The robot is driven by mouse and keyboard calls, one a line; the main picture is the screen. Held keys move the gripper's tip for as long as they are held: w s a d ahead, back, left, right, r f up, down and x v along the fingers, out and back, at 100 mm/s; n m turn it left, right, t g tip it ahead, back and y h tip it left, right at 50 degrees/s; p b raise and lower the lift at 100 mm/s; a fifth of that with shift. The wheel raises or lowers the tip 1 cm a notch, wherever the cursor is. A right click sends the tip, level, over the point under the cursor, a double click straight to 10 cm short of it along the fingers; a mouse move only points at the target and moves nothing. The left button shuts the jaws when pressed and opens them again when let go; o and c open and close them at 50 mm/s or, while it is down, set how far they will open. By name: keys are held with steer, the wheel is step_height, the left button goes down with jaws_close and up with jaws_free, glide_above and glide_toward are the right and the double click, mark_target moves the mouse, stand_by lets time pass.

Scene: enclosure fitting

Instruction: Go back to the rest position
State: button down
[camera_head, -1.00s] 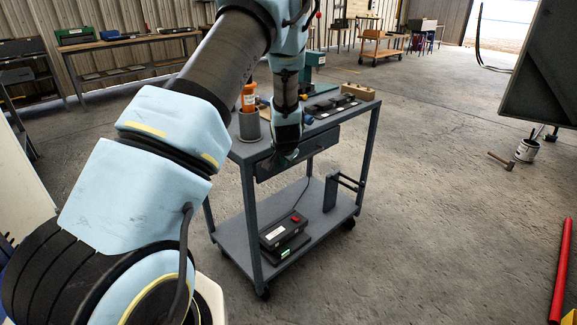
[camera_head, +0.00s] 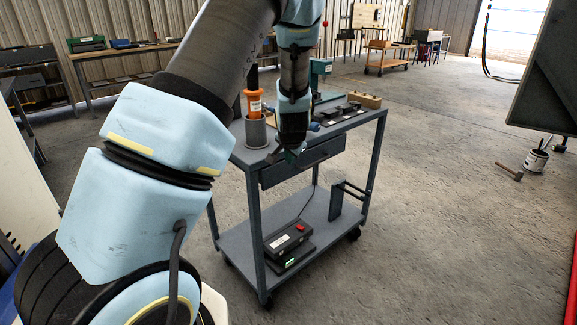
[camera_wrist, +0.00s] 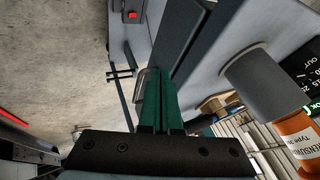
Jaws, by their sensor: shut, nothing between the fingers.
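My gripper (camera_head: 289,158) is in front of the near edge of the grey cart's (camera_head: 252,200) top, by the drawer (camera_head: 302,162). In the wrist view its green fingers (camera_wrist: 158,98) lie together with nothing between them. The drawer looks nearly closed. My arm crosses the left half of the head view and hides part of the cart's far left corner.
On the cart top, an orange bottle (camera_head: 254,103) stands in a grey cup (camera_head: 256,132), close to my wrist. Dark parts (camera_head: 340,112) and a wooden block (camera_head: 366,100) lie further right. A black box with a red button (camera_head: 288,240) sits on the lower shelf.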

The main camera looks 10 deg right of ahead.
steer(key=s+a+r+n+g, duration=0.2)
steer(key=s+a+r+n, duration=0.2)
steer(key=s+a, duration=0.7)
steer(key=s+a+r+n+g+y, duration=0.1)
steer(key=s+a+r+n+g, duration=0.2)
steer(key=s+a, duration=0.9)
steer(key=a+r+n, duration=0.1)
steer(key=n, duration=0.1)
steer(key=shift+r+n+g, duration=0.2)
steer(key=shift+n+g, duration=0.1)
steer(key=shift+n, duration=0.1)
